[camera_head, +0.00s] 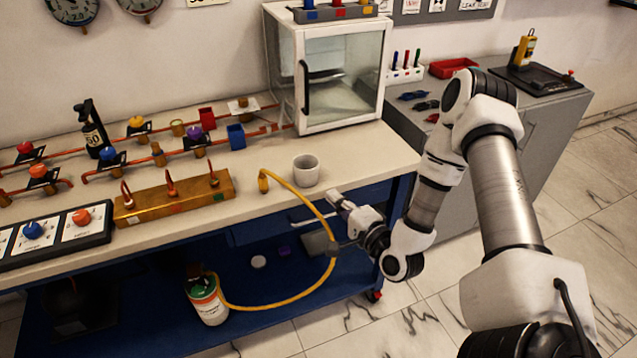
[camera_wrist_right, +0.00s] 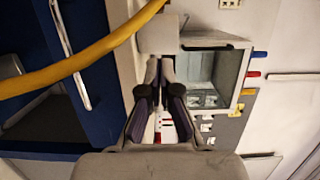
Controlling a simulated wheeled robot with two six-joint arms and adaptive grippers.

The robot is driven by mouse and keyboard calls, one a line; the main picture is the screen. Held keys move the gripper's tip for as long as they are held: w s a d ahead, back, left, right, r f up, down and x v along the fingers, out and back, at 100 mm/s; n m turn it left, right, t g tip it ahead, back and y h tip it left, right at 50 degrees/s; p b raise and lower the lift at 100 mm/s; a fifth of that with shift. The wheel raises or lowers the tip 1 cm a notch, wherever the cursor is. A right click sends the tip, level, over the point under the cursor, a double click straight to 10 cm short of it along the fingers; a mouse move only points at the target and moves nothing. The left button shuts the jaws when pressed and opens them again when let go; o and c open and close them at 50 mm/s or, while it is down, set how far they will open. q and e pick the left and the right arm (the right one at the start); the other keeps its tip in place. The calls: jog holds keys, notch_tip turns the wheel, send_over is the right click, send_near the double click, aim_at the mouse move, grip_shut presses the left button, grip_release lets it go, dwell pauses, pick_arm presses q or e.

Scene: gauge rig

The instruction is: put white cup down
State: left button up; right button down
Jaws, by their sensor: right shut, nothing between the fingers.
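The white cup (camera_head: 306,170) stands upright on the beige bench top (camera_head: 250,205), close to its front edge and beside the yellow hose. My right gripper (camera_head: 337,199) is at the front edge of the bench, to the right of the cup and nearer to me, apart from it. In the right wrist view its fingers (camera_wrist_right: 160,68) are together with nothing between them, and a pale block shape that looks like the cup (camera_wrist_right: 158,34) lies just beyond the tips. My left gripper is in neither view.
The yellow hose (camera_head: 307,197) arcs from the bench down to a green-and-white canister (camera_head: 207,300), passing close to my right gripper. A glass-fronted cabinet (camera_head: 340,75) stands behind the cup. A brass manifold (camera_head: 175,198) is to the left.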

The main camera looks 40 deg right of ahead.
send_near(300, 166)
jog(key=shift+w+p, duration=0.35)
jog(key=shift+w, duration=0.65)
jog(key=shift+w+f+b, duration=0.1)
jog(key=shift+w+b, duration=0.25)
jog(key=shift+b, duration=0.05)
jog(key=w+b, duration=0.3)
jog(key=w, duration=0.2)
jog(key=shift+w+b, duration=0.25)
jog(key=shift+b, duration=0.1)
jog(key=shift+w, duration=0.1)
jog(key=shift+d, duration=0.1)
